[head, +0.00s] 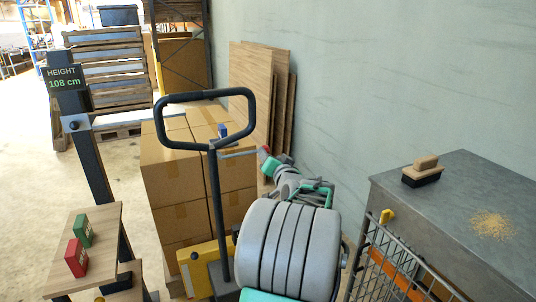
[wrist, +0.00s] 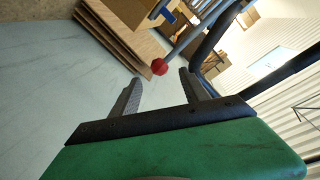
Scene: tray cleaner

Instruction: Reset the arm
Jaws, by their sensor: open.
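My gripper (wrist: 160,92) shows in the wrist view with its two dark fingers spread apart and nothing between them. In the head view my grey and green arm is folded in the lower middle, in front of the wall, and its fingers cannot be made out clearly there. A brush (head: 423,172) with a wooden handle and dark bristles rests on the grey worktop (head: 455,190) at the right, apart from my arm. A patch of tan crumbs (head: 493,225) lies on the same worktop.
A pallet truck handle (head: 213,146) rises before stacked cardboard boxes (head: 170,165), left of my arm. Wooden boards (head: 262,90) lean on the wall. A wire cart (head: 385,265) stands beside the worktop. A small shelf (head: 98,245) holds a red box (head: 76,258) and a green box (head: 82,231).

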